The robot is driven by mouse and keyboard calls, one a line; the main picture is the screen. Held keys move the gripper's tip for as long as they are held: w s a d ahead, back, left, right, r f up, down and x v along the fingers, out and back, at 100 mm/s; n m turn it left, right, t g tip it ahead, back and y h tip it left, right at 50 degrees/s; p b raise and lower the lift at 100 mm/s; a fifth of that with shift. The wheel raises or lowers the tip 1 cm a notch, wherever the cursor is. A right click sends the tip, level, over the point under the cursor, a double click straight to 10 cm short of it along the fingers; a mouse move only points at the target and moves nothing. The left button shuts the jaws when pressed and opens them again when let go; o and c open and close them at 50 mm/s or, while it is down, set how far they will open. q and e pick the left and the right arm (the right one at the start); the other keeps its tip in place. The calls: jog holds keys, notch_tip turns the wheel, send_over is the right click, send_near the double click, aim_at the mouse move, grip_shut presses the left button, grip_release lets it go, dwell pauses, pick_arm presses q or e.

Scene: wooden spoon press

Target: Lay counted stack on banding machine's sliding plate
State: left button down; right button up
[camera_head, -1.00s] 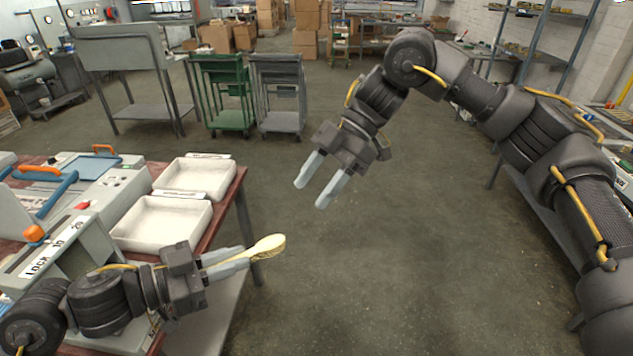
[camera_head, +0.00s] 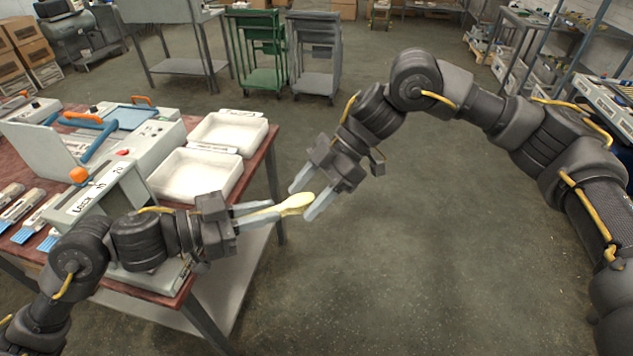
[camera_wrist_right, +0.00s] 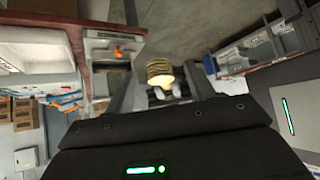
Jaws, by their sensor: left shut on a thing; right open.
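My left gripper (camera_head: 274,213) is shut on a stack of pale wooden spoons (camera_head: 296,203), held in the air past the table's right edge with the spoon bowls pointing right. My right gripper (camera_head: 304,199) is open, its fingers on either side of the bowl end. In the right wrist view the layered stack (camera_wrist_right: 160,73) shows between the fingers; whether they touch it I cannot tell. A grey machine (camera_head: 100,195) with an orange knob and a "Lock" label stands behind my left arm. I cannot make out which part is the sliding plate.
Two white trays (camera_head: 196,199) sit at the right of the red-brown table (camera_head: 273,150). Blue-tipped items (camera_head: 25,232) lie at left. Green and grey carts (camera_head: 257,80) stand behind. The floor at centre right is clear.

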jog(key=c, duration=0.9)
pick_arm(q)
jog(key=c, duration=1.3)
grip_release()
pick_arm(e)
jog(key=shift+c, duration=0.6)
pick_arm(q)
jog(key=v, duration=1.2)
